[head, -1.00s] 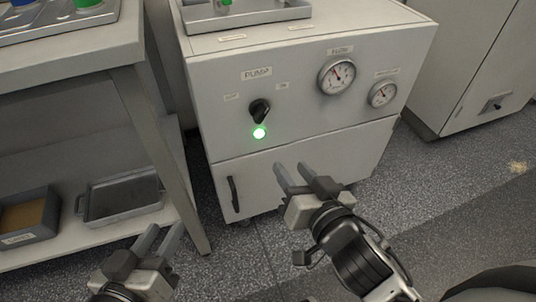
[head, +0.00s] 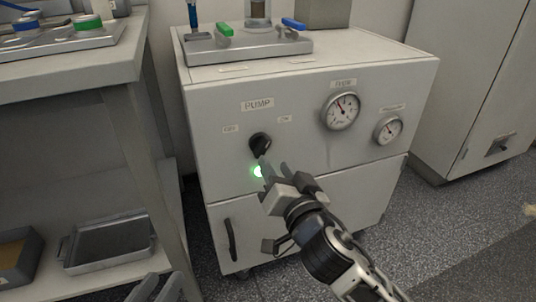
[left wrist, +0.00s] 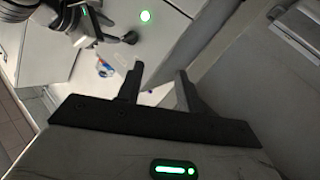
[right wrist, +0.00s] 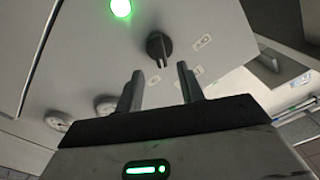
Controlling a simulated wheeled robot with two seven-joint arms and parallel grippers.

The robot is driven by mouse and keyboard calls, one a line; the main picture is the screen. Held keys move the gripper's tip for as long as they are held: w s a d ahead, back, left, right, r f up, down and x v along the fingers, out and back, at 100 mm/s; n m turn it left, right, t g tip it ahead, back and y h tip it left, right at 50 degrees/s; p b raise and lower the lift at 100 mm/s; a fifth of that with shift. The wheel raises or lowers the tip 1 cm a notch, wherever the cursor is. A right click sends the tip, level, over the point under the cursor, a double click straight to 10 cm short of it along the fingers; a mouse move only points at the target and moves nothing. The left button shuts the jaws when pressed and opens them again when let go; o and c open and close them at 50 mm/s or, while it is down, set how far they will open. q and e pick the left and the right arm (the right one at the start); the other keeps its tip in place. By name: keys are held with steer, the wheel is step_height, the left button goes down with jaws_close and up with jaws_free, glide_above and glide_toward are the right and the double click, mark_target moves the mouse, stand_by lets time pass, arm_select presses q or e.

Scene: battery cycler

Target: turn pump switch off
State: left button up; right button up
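The pump switch is a black rotary knob (head: 260,143) on the front of the white cabinet (head: 220,165), below the PUMP label (head: 257,104) and between two small labels. A green lamp (head: 258,171) glows just below it, partly behind my gripper. My right gripper (head: 265,166) is at the panel just below the knob. In the right wrist view the knob (right wrist: 159,46) lies ahead of the open, empty fingers (right wrist: 157,90), apart from them. My left gripper (head: 160,290) is low at the bottom edge of the head view. In the left wrist view its fingers (left wrist: 158,85) are open and empty.
Two gauges, the flow gauge (head: 341,110) and a smaller one (head: 387,130), sit right of the knob. The lower door has a black handle (head: 230,240). A metal tray (head: 250,47) with colored valve handles stands on top. A bench (head: 130,75) stands close on the left.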

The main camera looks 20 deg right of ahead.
mark_target(265, 149)
steer(key=w, duration=0.5)
steer(key=shift+w+a+b, duration=0.1)
steer(key=shift+w+b, duration=0.1)
steer(key=shift+b, duration=0.1)
jaws_close()
